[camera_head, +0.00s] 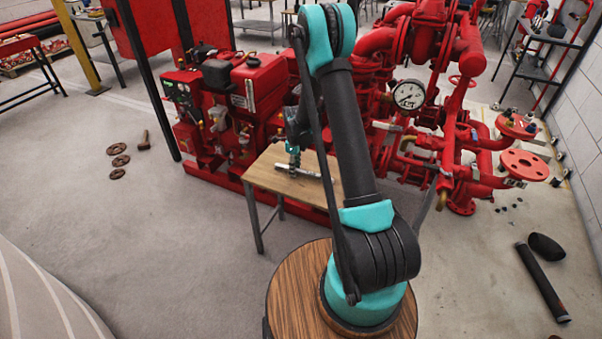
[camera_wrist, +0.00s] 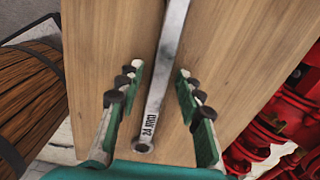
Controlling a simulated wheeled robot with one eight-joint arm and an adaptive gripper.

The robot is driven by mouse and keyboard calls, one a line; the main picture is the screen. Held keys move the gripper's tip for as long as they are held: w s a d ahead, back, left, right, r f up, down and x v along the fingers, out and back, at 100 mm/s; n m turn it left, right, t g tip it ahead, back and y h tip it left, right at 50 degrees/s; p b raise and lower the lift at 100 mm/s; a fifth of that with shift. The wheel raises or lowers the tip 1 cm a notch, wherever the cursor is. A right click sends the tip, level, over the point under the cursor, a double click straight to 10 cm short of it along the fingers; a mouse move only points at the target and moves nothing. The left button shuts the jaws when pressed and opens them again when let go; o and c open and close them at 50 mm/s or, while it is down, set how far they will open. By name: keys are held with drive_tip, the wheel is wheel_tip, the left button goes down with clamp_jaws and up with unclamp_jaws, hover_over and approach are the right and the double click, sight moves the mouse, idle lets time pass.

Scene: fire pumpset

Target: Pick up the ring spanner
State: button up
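The ring spanner (camera_wrist: 166,68) is a long silver tool with dark lettering near its ring end. It lies on the wooden table top (camera_wrist: 230,50). In the wrist view it runs from the top edge down to the ring at the bottom centre. My gripper (camera_wrist: 159,80) is open, with one teal finger on each side of the spanner and a gap to it on both sides. In the head view my gripper (camera_head: 293,158) points down over the small table (camera_head: 262,179), above the spanner (camera_head: 306,172). I cannot tell the fingertips' height above the wood.
The red pumpset (camera_head: 240,100) stands right behind the table, with pipes and a pressure gauge (camera_head: 408,95) to the right. Rusty discs (camera_head: 118,160) lie on the floor at left. A dark cylinder (camera_head: 542,283) lies at right. The left floor is mostly clear.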

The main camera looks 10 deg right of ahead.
clamp_jaws()
drive_tip(key=shift+r, duration=0.1)
idle(0.3)
